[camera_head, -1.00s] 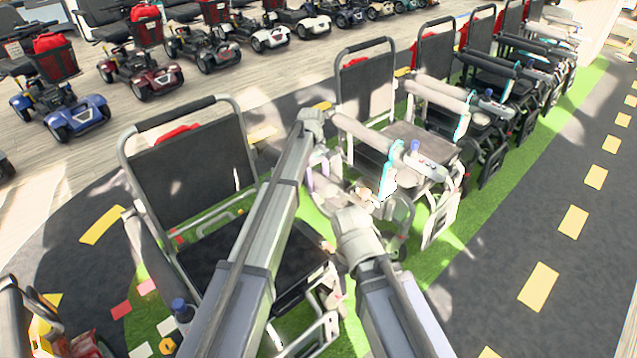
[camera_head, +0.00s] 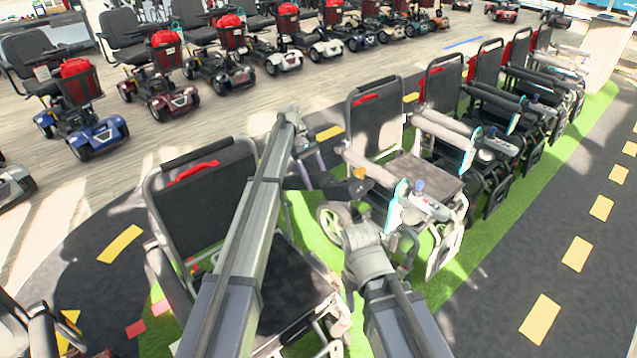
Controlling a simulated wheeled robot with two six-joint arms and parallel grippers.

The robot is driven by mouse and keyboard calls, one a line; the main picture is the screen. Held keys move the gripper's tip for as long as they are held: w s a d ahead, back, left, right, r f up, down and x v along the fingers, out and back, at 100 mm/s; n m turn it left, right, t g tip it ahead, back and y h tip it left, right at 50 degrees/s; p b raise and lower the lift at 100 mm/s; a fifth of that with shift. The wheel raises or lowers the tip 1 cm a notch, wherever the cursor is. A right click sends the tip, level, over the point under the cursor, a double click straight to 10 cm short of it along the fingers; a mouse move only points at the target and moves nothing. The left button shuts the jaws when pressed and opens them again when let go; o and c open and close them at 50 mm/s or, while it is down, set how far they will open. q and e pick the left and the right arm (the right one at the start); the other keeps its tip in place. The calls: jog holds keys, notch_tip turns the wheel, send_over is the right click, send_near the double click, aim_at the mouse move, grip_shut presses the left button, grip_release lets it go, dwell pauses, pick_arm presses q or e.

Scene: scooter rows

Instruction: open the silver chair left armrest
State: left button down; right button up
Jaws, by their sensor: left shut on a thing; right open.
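The silver-framed wheelchair nearest me has a dark backrest (camera_head: 200,205) and dark seat (camera_head: 295,285), partly hidden by my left arm. A dark armrest (camera_head: 330,184) with an orange spot at its end appears on its picture-right side. It is above seat height and looks partly raised, roughly level. My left gripper (camera_head: 318,168), with purple fingers, is shut on this armrest near its middle; the exact contact is small and partly hidden. My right gripper (camera_head: 362,242) is open below the armrest, between this chair and the second one. Its fingertips are hard to make out.
A second wheelchair with a grey seat (camera_head: 425,172) stands close behind, its pale armrest and cyan side panel near my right gripper. More wheelchairs continue along the green strip (camera_head: 490,215). Scooters (camera_head: 85,110) line the far floor. The dark road (camera_head: 510,270) at right is clear.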

pick_arm(q)
jog(key=shift+a+r, duration=0.1)
grip_release()
dwell(0.3)
jog(key=shift+r, duration=0.1)
notch_tip(320, 180, up, 10)
jog(key=p, duration=1)
